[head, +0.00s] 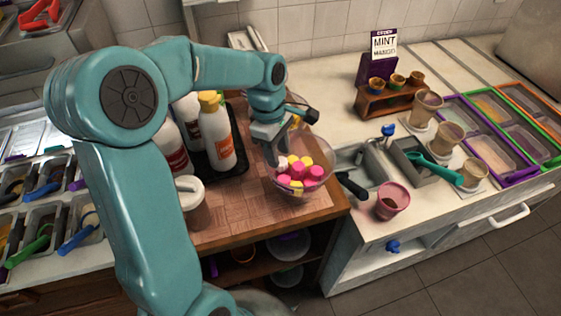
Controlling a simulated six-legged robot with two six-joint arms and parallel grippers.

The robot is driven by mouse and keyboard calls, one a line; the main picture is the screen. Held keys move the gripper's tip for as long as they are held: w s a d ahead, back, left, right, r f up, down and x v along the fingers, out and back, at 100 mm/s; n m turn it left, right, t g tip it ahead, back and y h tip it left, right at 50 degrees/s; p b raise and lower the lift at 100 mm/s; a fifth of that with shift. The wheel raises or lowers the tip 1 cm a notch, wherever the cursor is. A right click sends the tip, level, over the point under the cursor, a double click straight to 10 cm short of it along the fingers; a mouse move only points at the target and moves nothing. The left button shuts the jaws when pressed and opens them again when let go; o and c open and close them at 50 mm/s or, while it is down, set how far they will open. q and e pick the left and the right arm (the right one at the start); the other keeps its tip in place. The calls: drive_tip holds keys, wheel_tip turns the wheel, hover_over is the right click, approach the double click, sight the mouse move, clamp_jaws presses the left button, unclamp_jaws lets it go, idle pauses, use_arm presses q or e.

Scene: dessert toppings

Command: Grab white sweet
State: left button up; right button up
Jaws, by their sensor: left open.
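A clear glass bowl (320,183) stands on the wooden counter and holds several pink and yellow sweets. A small white sweet (282,162) shows at the bowl's back left, partly hidden by my left gripper. My left gripper (276,158) reaches down at the bowl's back left side, open, with its fingertips close to the white sweet. I cannot tell whether the fingers touch it. My right gripper is not in view.
Sauce bottles (216,135) stand on a dark tray left of the bowl, with a lidded brown jar (192,203) in front. A pink cup (392,200) stands on the white counter to the right. A wooden cup stand (390,100) is further back.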

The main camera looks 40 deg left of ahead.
sight(283, 162)
use_arm(q)
drive_tip(key=f, duration=0.2)
drive_tip(key=shift+w+d+f, duration=0.15)
drive_tip(key=shift+w+f, duration=0.2)
drive_tip(key=shift+f, duration=0.05)
drive_tip(key=shift+s+r, duration=0.1)
drive_tip(key=shift+s, duration=0.1)
drive_tip(key=shift+d, duration=0.1)
drive_tip(key=c, duration=0.5)
drive_tip(key=shift+w, duration=0.15)
